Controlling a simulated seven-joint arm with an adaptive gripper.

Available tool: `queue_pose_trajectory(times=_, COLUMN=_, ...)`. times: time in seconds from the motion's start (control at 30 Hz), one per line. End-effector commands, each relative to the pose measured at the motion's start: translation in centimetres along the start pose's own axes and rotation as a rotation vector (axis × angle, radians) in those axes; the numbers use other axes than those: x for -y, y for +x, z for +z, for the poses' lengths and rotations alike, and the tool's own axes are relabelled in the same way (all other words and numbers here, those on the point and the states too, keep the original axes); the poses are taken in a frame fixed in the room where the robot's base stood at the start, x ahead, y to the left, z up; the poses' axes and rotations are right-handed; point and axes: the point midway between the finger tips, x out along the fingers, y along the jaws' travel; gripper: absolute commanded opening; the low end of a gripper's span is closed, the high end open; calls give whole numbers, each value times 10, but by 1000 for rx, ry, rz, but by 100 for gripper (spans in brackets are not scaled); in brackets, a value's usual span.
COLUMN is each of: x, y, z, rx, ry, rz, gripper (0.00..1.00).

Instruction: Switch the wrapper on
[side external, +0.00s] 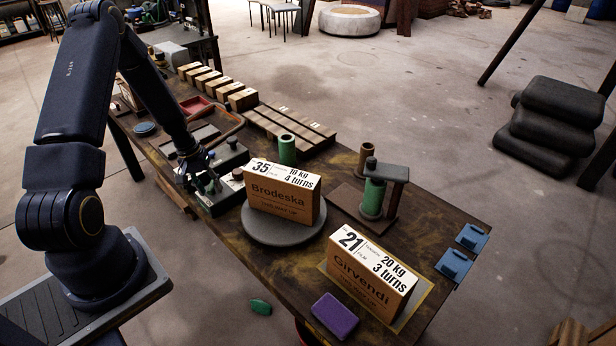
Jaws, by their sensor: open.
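The wrapper seems to be the round grey turntable (270,231) together with the stand holding a green film roll (373,197). A brown box labelled Brodeska (284,199), "35", "10 kg, 4 turns", stands upright on the turntable. A dark control box (216,193) with small knobs or levers sits left of the turntable. My gripper (203,180) is open and points down close over this control box. I cannot tell whether it touches a control. The fingers and dark controls overlap, so which one is the wrapper's switch is unclear.
A second box labelled Girvendi (368,272), "21", "20 kg, 3 turns", stands on a yellow-edged square near the front. A purple block (335,315) and two blue pieces (454,264) lie near the edges. Several small boxes, wooden slats (290,127) and a loose green roll (287,149) stand behind.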

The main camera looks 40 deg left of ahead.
Motion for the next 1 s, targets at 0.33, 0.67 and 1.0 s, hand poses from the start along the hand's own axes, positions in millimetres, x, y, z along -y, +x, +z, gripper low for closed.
queue_pose_trajectory(times=0.33, x=0, y=-61, z=-1, rx=-6, ry=0, rz=-2, gripper=44)
queue_pose_trajectory(times=0.67, x=0, y=-114, z=0, rx=-2, ry=-1, rz=-1, gripper=44)
queue_pose_trajectory(times=1.0, x=0, y=-120, z=0, rx=-1, ry=-1, rz=-1, gripper=44)
